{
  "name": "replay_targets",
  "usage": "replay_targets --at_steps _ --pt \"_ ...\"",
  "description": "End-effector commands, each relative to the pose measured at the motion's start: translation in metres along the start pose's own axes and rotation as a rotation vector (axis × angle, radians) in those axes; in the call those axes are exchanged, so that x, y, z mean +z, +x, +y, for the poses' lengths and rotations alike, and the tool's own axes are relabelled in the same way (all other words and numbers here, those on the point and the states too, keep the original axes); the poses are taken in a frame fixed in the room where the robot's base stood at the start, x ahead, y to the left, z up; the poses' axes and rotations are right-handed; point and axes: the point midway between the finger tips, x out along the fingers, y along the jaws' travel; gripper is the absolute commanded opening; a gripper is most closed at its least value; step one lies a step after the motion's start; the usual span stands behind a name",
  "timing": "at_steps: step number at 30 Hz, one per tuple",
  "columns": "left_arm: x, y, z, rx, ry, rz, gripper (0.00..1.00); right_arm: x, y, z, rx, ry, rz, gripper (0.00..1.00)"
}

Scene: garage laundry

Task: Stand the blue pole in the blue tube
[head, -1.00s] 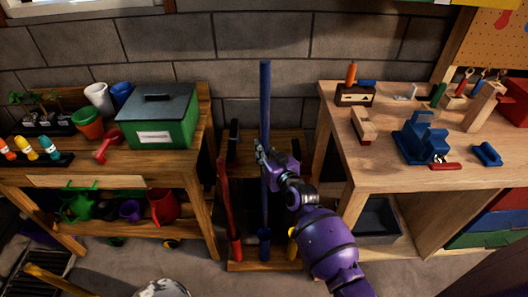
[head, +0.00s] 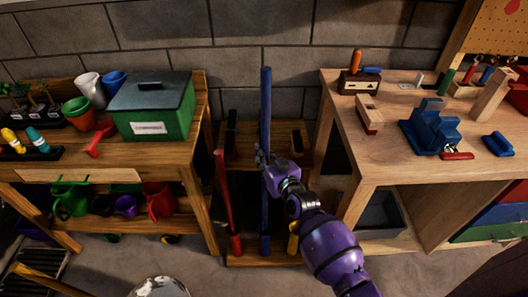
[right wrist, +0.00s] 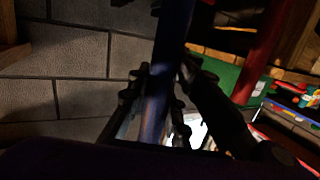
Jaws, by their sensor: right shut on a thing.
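The blue pole (head: 265,105) stands about upright in the head view, in front of the block wall between the two benches. My right gripper (head: 264,162) is shut on it around mid-height. In the right wrist view the pole (right wrist: 168,70) runs between the fingers (right wrist: 158,105). The blue tube (head: 265,244) is at the front of the low wooden rack, between the red tube and a yellow one. The pole's lower end lines up with the blue tube and overlaps it in the picture; I cannot tell how deep it sits. My left gripper is not in view.
A red pole (head: 223,190) leans in the red tube (head: 235,243) on the left. The yellow tube (head: 293,243) is close on the right, partly behind my arm. The wooden rack (head: 250,260) stands between the left potting bench (head: 60,175) and the right workbench (head: 400,160).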

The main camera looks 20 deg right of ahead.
Motion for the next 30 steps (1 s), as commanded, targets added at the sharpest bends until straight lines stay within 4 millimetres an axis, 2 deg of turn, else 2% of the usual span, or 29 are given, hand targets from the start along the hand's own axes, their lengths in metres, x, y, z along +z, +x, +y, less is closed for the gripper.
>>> replay_targets --at_steps 3,24,30 --pt "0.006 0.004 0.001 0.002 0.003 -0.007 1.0 0.013 0.002 0.0 0.0 -0.001 -0.003 0.0" --pt "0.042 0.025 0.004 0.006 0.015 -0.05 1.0 0.068 0.011 0.001 0.0 -0.002 -0.001 0.0" --pt "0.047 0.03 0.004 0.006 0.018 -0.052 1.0 0.084 0.014 0.001 0.0 -0.001 -0.001 0.0"
